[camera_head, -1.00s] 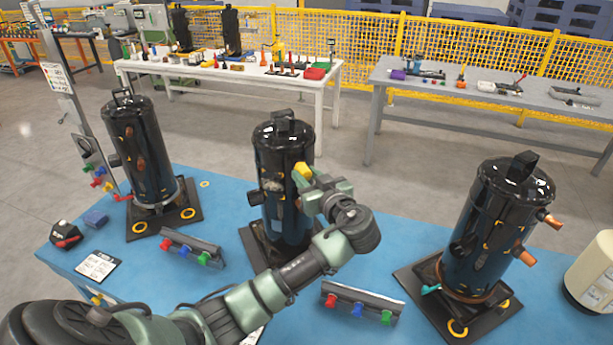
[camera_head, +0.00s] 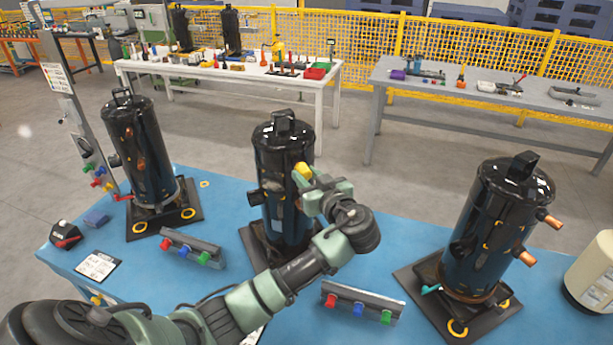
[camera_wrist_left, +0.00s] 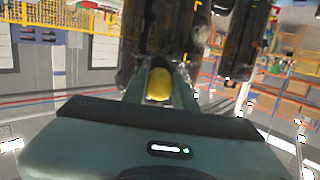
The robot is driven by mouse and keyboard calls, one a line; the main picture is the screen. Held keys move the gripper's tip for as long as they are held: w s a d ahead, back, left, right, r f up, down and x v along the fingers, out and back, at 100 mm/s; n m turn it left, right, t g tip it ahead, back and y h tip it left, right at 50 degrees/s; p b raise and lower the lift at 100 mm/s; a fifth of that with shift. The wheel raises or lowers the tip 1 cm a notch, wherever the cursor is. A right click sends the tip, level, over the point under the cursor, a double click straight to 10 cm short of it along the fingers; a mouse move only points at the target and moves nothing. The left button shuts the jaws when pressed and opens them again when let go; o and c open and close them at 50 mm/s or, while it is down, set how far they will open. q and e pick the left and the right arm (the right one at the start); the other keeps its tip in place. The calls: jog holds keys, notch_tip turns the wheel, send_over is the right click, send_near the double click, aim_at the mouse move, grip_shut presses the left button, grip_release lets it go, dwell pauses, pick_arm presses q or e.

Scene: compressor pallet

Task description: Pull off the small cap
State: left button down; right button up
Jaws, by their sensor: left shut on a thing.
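The middle black compressor (camera_head: 270,155) stands upright on the blue table. A small yellow cap (camera_head: 302,170) shows at its right side, at the tip of my left gripper (camera_head: 308,179). In the left wrist view the yellow cap (camera_wrist_left: 159,84) sits between the two green fingers of the left gripper (camera_wrist_left: 160,80), which is shut on it. The compressor is blurred behind it there. The fitting under the cap is hidden, so I cannot tell whether the cap is still seated. My right gripper is not in view.
Other black compressors stand at the left (camera_head: 140,150) and right (camera_head: 495,225). Racks with red, blue and green caps lie at the front left (camera_head: 205,245) and front middle (camera_head: 370,300). A cream cylinder (camera_head: 595,275) is at the right edge. Blue table (camera_head: 400,245) is clear between middle and right compressors.

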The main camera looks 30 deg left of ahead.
pick_arm(q)
jog(key=shift+s+d, duration=0.15)
jog(key=shift+d, duration=0.1)
dwell(0.6)
jog(key=shift+f+v, duration=0.2)
jog(key=shift+v, duration=1.2)
jog(key=shift+f+v, duration=0.25)
jog(key=shift+v, duration=1.2)
